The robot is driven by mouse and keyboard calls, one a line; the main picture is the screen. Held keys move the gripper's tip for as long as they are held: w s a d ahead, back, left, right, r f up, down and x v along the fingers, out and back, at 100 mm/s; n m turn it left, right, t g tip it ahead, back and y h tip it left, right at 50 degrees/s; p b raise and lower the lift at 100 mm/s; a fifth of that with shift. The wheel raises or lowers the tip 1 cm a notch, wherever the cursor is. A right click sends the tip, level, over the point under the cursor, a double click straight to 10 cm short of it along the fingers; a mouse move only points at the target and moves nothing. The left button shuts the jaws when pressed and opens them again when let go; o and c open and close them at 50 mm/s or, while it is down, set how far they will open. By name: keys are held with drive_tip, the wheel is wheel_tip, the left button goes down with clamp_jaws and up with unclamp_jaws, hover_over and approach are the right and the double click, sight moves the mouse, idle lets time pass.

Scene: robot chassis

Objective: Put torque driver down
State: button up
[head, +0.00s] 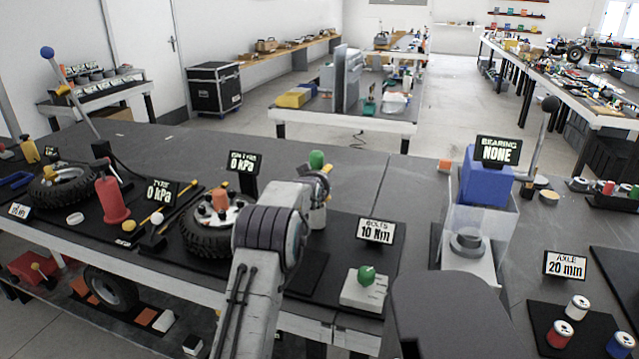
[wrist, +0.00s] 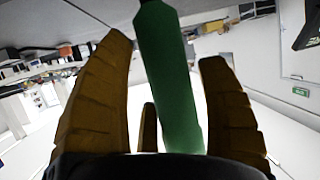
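In the head view, the driver's green end (head: 316,158) stands up at my gripper (head: 324,180), above the bench, behind my arm. Its lower part is largely hidden. A black mat (head: 345,235) lies there, with the "BOLTS 10 Nm" sign (head: 376,231).
A tyre with a hub (head: 218,205) stands left of my gripper. A red bottle (head: 112,198) is farther left. A blue and clear bearing dispenser (head: 485,190) stands right. Bench behind the mat is clear.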

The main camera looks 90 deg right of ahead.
drive_tip(key=shift+o, duration=0.7)
drive_tip(key=shift+a+r, duration=0.1)
drive_tip(key=shift+r, duration=0.05)
drive_tip(key=b+v, duration=0.2)
drive_tip(key=v, duration=0.9)
drive_tip(key=shift+a, duration=0.35)
drive_tip(key=shift+w+r, duration=0.1)
